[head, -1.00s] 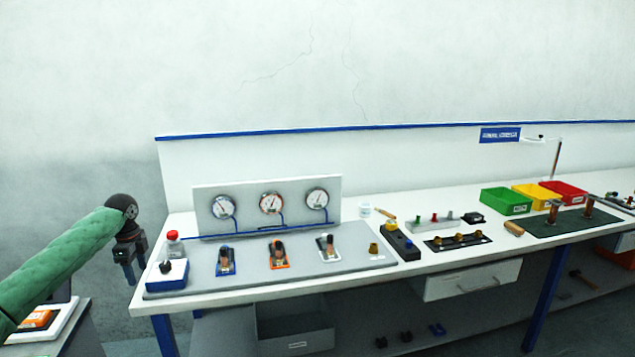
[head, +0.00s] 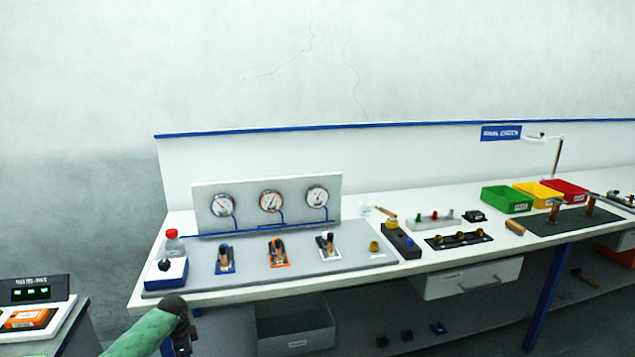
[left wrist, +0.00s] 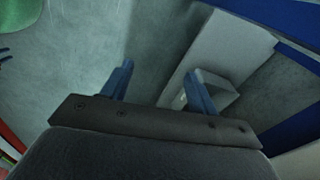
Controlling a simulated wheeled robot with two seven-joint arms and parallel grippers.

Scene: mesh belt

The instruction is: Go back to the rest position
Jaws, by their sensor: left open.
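My left arm, in a green sleeve, comes in at the bottom left of the head view. The left gripper (head: 183,345) is low, in front of the bench's front left edge, and partly cut off by the frame. In the left wrist view the two blue fingers of the left gripper (left wrist: 159,88) stand well apart with nothing between them. Beyond them are grey floor and a pale box-like shape. My right gripper is not in the head view.
The white bench (head: 225,295) carries a gauge panel (head: 245,205), a blue-and-white box (head: 166,274) and green, yellow and red bins (head: 507,200). A scale-like device (head: 35,305) stands at the left. A grey bin (head: 295,325) sits below the bench.

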